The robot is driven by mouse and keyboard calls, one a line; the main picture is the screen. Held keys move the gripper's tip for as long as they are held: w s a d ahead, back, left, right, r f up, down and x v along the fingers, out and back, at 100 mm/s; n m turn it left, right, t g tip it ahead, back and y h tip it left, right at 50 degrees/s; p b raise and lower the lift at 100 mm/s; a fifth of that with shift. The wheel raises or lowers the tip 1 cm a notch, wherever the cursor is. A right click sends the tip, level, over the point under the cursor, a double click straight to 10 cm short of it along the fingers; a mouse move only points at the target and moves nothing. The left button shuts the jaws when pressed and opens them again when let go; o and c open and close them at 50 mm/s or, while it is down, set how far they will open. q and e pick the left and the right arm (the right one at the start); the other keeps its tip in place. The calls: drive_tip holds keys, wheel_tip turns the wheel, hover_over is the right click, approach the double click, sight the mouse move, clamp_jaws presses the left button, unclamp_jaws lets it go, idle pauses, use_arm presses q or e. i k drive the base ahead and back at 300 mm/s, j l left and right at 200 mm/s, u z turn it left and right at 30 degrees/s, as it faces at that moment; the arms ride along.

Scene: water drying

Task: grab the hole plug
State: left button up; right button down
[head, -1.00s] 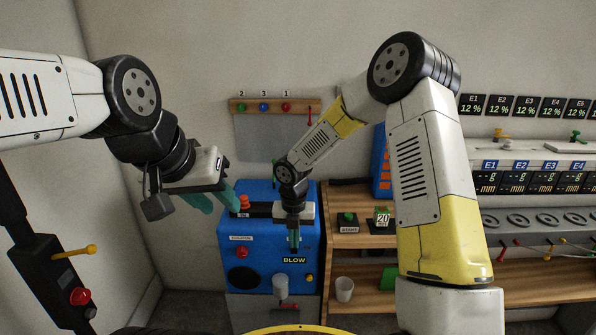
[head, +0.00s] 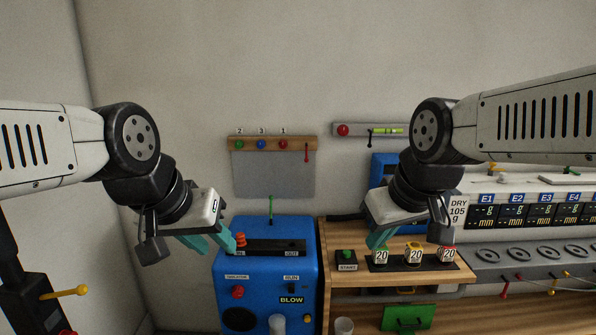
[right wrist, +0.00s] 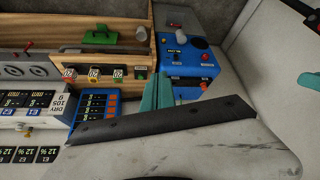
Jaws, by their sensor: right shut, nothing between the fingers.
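I cannot tell for sure which piece is the hole plug. A small red-orange plug-like piece (head: 240,239) stands on the top left of the blue machine (head: 262,272). My left gripper (head: 217,250) is open, its teal fingers spread and empty in the picture, just left of that piece. Whether it touches the piece is unclear. My right gripper (head: 375,240) is shut and empty, in front of the wooden bench to the right of the machine. Its teal fingers are together in the right wrist view (right wrist: 157,92).
The wooden bench (head: 400,279) holds a START button (head: 346,259) and several labelled "20" items. A white cup (head: 344,325) and a green piece (head: 408,317) sit lower down. A rack with coloured knobs (head: 273,143) hangs on the back wall. A grey counter with displays lies right.

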sight(502, 176)
drive_tip(key=z, duration=1.4)
drive_tip(key=i+l+u, duration=0.1)
drive_tip(key=u, duration=0.35)
drive_tip(key=i+l+u, duration=0.2)
drive_tip(key=u, duration=0.2)
drive_tip(key=i+l+u, duration=0.1)
drive_tip(key=u, duration=0.35)
drive_tip(key=i+l+u, duration=0.15)
drive_tip(key=l, duration=0.45)
drive_tip(key=i+l+u, duration=0.15)
drive_tip(key=l, duration=0.45)
drive_tip(key=i+l+u, duration=0.15)
drive_tip(key=l, duration=0.45)
drive_tip(key=l+u, duration=0.15)
drive_tip(key=l, duration=0.5)
drive_tip(key=i+l, duration=0.1)
drive_tip(key=l, duration=0.55)
